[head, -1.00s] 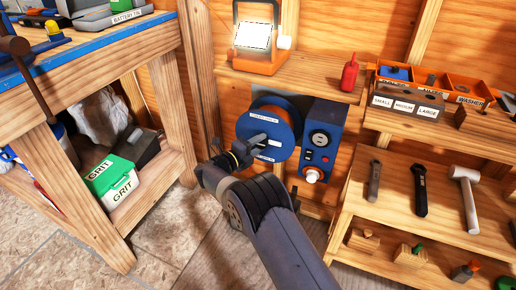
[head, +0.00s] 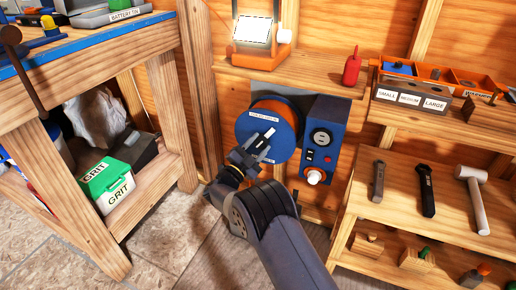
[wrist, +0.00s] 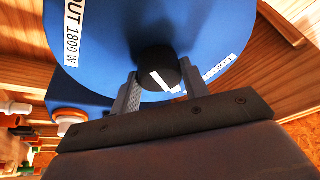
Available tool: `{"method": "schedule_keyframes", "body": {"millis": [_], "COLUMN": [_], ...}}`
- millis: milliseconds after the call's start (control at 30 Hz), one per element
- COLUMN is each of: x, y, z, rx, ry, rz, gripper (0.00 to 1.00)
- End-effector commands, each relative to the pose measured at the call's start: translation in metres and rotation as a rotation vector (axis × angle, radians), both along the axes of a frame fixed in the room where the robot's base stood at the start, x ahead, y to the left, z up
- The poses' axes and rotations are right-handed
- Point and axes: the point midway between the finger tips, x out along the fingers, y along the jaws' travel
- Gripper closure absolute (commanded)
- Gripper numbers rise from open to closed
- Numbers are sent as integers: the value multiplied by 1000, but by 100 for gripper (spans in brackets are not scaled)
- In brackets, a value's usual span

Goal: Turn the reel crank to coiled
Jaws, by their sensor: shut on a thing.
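The blue cable reel (head: 246,127) with orange cable hangs below the shelf, and its disc fills the upper part of the wrist view (wrist: 112,35). The dark reel crank (wrist: 174,72) with a white stripe stands out from the disc. My gripper (head: 257,145) is in front of the reel. In the wrist view its two fingers (wrist: 162,88) lie on either side of the crank, shut on it. In the head view the gripper hides part of the crank. White labels show on the disc; one in the wrist view is partly cut off.
A blue socket box (head: 322,140) with a white knob is just right of the reel. A lamp (head: 262,42) and red bottle (head: 352,66) stand on the shelf above. A workbench (head: 120,60) is at left, a tool rack (head: 455,205) at right. Floor below is clear.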

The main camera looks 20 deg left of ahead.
Motion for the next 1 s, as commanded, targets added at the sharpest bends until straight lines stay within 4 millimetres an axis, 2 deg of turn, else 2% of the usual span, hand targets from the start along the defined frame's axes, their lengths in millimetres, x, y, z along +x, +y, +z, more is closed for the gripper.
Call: {"method": "schedule_keyframes", "body": {"millis": [500, 700, 1000], "x": [0, 0, 0], "y": [-2, -2, -2], "z": [-2, -2, -2], "rx": [-439, -541, -608], "ry": [37, 44, 50], "rz": [2, 2, 3], "gripper": [80, 80, 80]}}
